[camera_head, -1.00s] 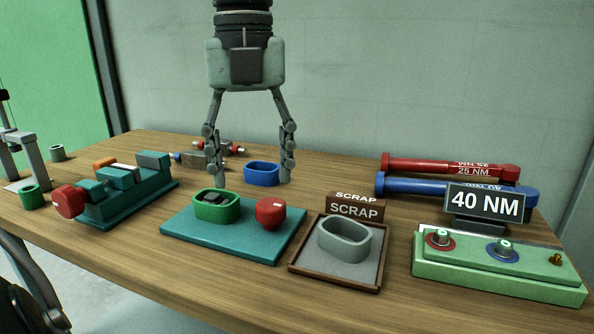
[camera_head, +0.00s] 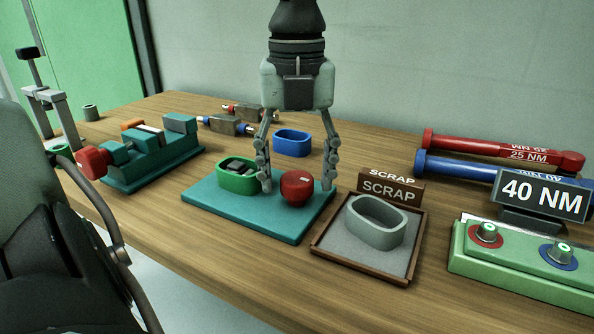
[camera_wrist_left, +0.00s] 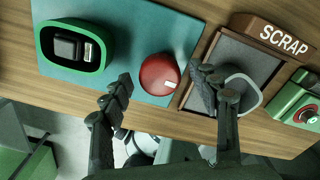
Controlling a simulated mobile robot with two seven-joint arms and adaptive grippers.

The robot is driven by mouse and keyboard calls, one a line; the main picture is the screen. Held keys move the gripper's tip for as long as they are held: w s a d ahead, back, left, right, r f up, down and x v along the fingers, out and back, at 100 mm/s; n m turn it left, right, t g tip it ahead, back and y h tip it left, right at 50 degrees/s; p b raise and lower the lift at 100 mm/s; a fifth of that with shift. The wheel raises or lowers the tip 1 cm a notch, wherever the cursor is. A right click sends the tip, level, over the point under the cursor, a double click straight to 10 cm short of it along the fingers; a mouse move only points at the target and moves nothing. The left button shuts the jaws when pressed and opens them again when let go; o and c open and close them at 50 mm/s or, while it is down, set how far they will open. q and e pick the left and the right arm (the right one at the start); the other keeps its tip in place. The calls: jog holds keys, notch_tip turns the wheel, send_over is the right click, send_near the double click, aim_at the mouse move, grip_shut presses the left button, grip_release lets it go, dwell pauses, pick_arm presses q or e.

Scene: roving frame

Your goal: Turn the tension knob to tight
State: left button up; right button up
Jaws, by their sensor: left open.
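A round red knob (camera_head: 297,188) with a small white mark sits on the teal plate (camera_head: 258,224), to the right of a green oval ring holding dark pieces (camera_head: 237,178). My left gripper (camera_head: 297,184) points down from above, open, with one finger on each side of the knob. In the left wrist view the knob (camera_wrist_left: 159,74) lies between the two open fingers (camera_wrist_left: 168,82), with gaps visible on both sides. No tight or loose lettering is readable. My right gripper is not in view.
Right of the plate is a SCRAP tray (camera_head: 329,252) holding a grey oval ring (camera_head: 375,222). A teal vise with a red knob (camera_head: 95,161) stands left. A blue ring (camera_head: 291,143) lies behind. A 40 NM display (camera_head: 541,195) and green control box (camera_head: 510,270) stand right.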

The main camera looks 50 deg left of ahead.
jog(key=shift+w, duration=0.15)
pick_arm(q)
jog(key=c, duration=1.2)
jog(key=shift+o, duration=0.2)
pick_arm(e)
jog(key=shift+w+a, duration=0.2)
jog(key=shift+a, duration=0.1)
